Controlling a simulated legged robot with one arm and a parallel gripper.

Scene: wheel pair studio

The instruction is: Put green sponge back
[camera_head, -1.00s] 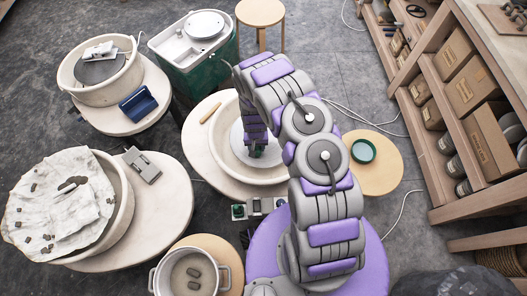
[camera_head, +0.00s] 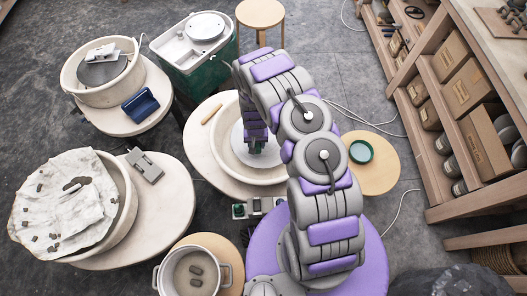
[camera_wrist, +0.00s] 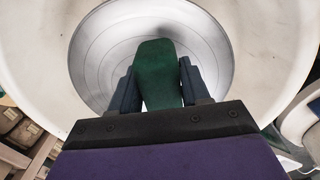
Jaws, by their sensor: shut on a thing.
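The green sponge (camera_wrist: 157,74) is between the two fingers of my gripper (camera_wrist: 158,82) in the wrist view. My gripper is shut on it, and the sponge sticks out past the fingertips. In the head view my gripper (camera_head: 256,146) points down into the middle wheel's basin, over the grey wheel head (camera_head: 238,138). Only a small dark green bit of the sponge shows there. The wheel head (camera_wrist: 95,70) also fills the background of the wrist view. A round green dish (camera_head: 361,152) sits on a wooden stool (camera_head: 384,172) right of the basin. I cannot tell whether the sponge touches the wheel head.
A second wheel with a basin (camera_head: 72,75) stands at the upper left, with a blue item (camera_head: 139,105) beside it. A cloth-covered basin (camera_head: 125,190) is at lower left. A steel pot (camera_head: 168,275) stands at the bottom. Shelves (camera_head: 440,190) line the right.

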